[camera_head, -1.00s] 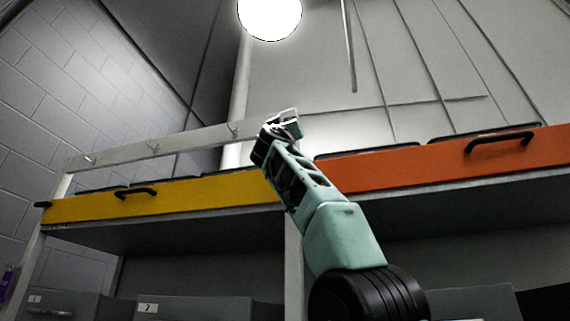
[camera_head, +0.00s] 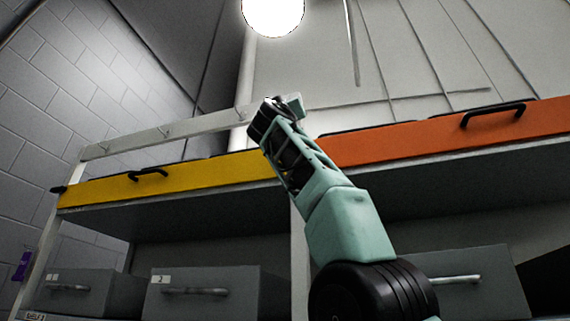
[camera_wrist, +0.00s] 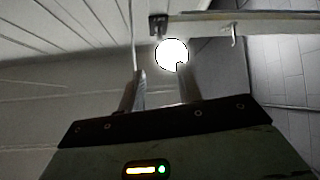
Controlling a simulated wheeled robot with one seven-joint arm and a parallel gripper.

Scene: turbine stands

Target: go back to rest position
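My gripper (camera_head: 284,104) is at the top end of my raised arm in the head view, in front of the wall and the junction of the yellow and orange drawers. Its fingers are hard to make out there. In the wrist view my gripper (camera_wrist: 160,72) shows two grey fingers standing apart with nothing between them. The gripper is open and empty, and points up toward the bright round lamp (camera_wrist: 172,54).
A yellow drawer front (camera_head: 170,180) and an orange drawer front (camera_head: 420,142) span the workstation, with black handles. Grey drawers (camera_head: 205,292) stand below the shelf. A white rail (camera_head: 165,132) with hooks runs behind. The lamp (camera_head: 273,12) hangs overhead.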

